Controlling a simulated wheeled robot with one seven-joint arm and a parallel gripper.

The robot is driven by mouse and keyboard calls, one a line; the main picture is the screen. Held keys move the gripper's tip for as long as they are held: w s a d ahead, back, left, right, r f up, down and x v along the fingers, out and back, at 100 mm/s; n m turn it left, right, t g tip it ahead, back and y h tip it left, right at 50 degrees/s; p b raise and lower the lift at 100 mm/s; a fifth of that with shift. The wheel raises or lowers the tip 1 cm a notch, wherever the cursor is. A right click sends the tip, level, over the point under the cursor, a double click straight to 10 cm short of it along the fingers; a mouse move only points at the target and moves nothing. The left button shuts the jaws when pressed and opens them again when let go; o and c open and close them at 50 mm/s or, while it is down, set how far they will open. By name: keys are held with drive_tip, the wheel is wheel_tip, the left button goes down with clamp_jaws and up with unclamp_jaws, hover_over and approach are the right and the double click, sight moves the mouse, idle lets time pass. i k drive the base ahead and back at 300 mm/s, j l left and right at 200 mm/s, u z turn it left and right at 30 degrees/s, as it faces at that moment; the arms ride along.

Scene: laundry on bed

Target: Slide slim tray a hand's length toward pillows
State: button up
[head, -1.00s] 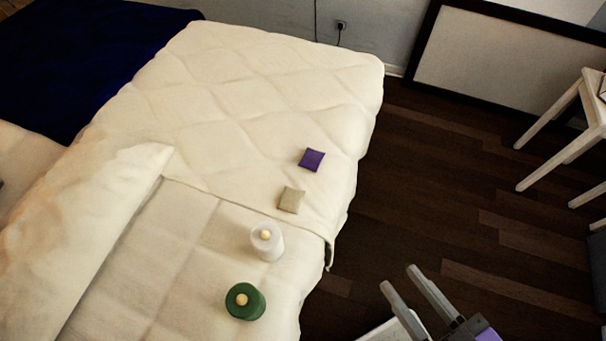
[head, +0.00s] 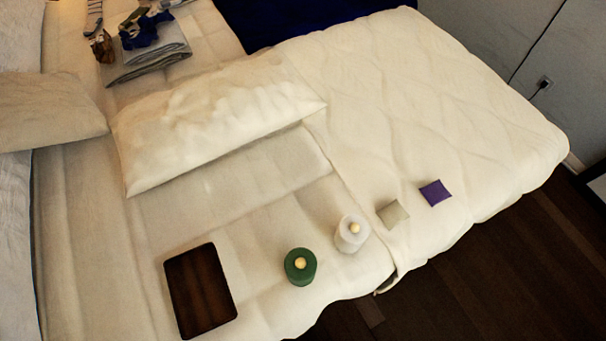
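The slim tray (head: 201,290) is a dark brown, flat rectangle lying on the cream bed near the bottom of the head view. A white pillow (head: 215,115) lies up and to the right of it, with bare bedding between them. A grey-beige pillow (head: 48,108) lies at the left edge, farther from the tray. My gripper is out of the picture now, and nothing touches the tray.
A green round container (head: 300,266) and a white one (head: 351,233) stand right of the tray. A beige pouch (head: 392,214) and a purple pouch (head: 435,193) lie beyond them. Folded cloths (head: 148,62) lie at the back. Dark floor (head: 500,265) borders the bed.

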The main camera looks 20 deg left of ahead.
sight(203, 301)
drive_tip(key=i+l, duration=0.35)
drive_tip(key=l, duration=0.3)
drive_tip(key=i+l, duration=0.2)
drive_tip(key=i+l+u, duration=0.1)
drive_tip(key=u, duration=0.35)
drive_tip(key=l+u, duration=0.65)
drive_tip(key=u, duration=1.35)
drive_tip(key=i+l, duration=0.05)
